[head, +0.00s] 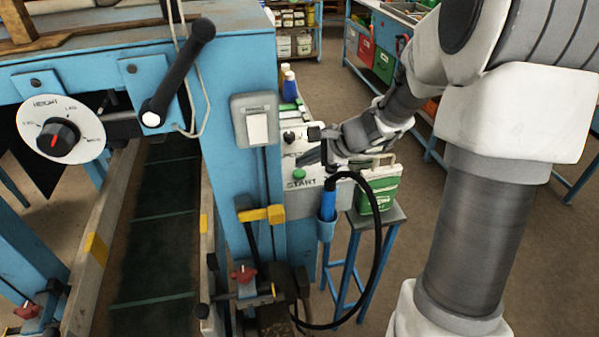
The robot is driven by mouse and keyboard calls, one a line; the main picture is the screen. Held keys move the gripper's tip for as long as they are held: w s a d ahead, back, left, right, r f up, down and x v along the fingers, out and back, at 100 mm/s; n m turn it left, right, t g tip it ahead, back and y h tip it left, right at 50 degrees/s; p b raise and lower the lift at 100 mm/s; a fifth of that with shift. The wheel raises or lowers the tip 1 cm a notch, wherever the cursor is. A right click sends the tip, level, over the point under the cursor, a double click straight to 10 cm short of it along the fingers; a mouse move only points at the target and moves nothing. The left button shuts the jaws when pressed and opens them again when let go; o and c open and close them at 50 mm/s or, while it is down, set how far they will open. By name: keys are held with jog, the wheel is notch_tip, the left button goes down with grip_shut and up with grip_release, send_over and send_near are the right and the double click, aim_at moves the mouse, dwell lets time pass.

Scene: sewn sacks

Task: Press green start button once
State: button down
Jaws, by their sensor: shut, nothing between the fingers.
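The green start button (299,174) sits on a pale control panel (297,200) on the side of the blue machine, just above the printed word START. My gripper (305,157) reaches in from the right and is shut and empty. Its dark fingers appear just above the button in the picture, in front of the panel. I cannot tell how far the fingertips are from the panel surface. The gripper partly covers another label above the button.
A grey box with a white switch plate (257,128) is left of the panel. A black hose (378,240) loops below my arm from a blue holder. A green and white container (380,188) stands on a small blue stand (394,215). A height dial (58,137) is far left.

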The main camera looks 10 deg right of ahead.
jog(key=shift+f+b, duration=0.35)
jog(key=shift+f, duration=0.05)
